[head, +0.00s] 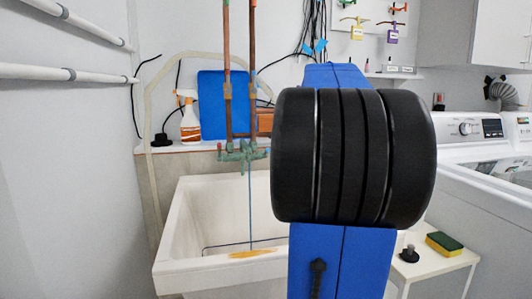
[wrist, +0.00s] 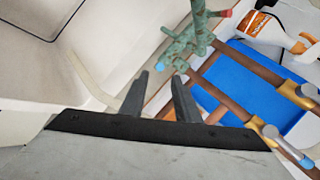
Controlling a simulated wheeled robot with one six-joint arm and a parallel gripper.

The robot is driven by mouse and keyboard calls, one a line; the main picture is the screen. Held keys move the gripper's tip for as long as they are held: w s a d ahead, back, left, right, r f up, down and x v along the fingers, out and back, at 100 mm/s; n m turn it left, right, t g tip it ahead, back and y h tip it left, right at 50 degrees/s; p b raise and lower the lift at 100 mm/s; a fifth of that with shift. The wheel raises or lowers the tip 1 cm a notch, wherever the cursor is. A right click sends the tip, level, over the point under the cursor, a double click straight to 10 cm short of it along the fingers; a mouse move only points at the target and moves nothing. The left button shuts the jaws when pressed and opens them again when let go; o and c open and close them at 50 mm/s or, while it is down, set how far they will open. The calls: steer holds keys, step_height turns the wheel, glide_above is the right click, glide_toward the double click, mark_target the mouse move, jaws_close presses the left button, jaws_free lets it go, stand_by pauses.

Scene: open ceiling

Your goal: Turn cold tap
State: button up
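The tap (head: 243,152) is a green, corroded fitting on two copper pipes above the white sink. In the wrist view the tap (wrist: 188,40) shows a blue cold handle (wrist: 160,66) on one side and a red handle (wrist: 225,13) on the other. My gripper (wrist: 160,76) is open, with two dark fingers apart. The blue handle appears in line with the gap, near the fingertips; I cannot tell how far in depth, or whether they touch. In the head view my arm hides the gripper, and I cannot make out the blue handle.
The sink (head: 170,235) lies below the tap. Copper pipes (head: 227,60) rise behind it. A spray bottle (head: 190,120) and a blue panel (head: 211,105) stand on the ledge. A small table with a sponge (head: 444,244) and washing machines (head: 470,132) are at right.

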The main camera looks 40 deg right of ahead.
mark_target(267, 151)
steer(key=x, duration=0.9)
steer(key=shift+w+d+f, duration=0.1)
steer(key=shift+w+f, duration=0.15)
jaws_close()
